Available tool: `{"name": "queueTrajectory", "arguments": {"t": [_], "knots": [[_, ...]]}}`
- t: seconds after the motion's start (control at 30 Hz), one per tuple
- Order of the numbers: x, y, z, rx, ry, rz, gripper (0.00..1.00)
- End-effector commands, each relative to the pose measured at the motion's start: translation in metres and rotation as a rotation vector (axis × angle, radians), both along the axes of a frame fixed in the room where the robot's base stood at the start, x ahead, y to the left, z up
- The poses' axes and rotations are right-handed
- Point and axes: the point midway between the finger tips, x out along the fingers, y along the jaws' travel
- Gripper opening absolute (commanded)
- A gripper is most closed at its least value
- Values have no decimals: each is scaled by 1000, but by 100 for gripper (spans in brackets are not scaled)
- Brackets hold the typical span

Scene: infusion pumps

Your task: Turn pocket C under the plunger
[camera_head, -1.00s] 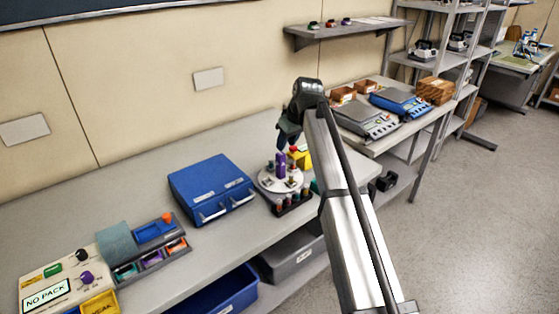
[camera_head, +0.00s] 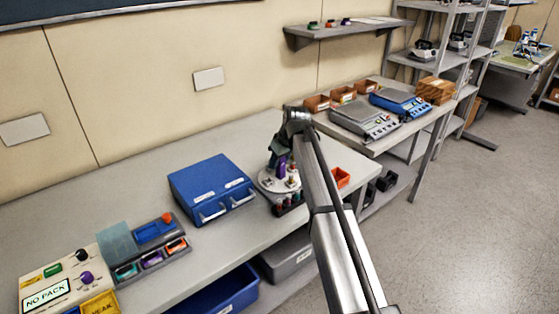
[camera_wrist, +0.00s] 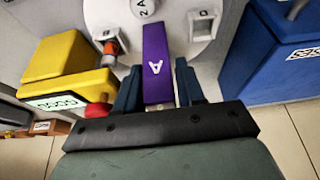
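The round pale turntable (camera_head: 268,184) stands on the bench right of the blue drawer cabinet; it also shows in the wrist view (camera_wrist: 185,45). An upright purple piece marked A (camera_wrist: 155,65) rises from it. My gripper (camera_wrist: 158,68) is open, with one finger on each side of the purple piece and a narrow gap visible. A pocket at the left holds an orange-brown vial (camera_wrist: 110,48). Another pocket (camera_wrist: 203,18) sits at the right. I cannot make out which pocket is C, and the plunger cannot be told clearly.
A yellow unit with a display and red button (camera_wrist: 65,80) stands close to my left finger in the wrist view. The blue cabinet (camera_head: 210,188) is close beside the turntable.

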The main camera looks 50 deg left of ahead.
Motion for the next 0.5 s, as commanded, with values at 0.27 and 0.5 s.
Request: {"name": "queueTrajectory", "arguments": {"t": [0.27,0.5], "knots": [[0,0,0,0,0,0,20],[0,0,0,0,0,0,0]]}}
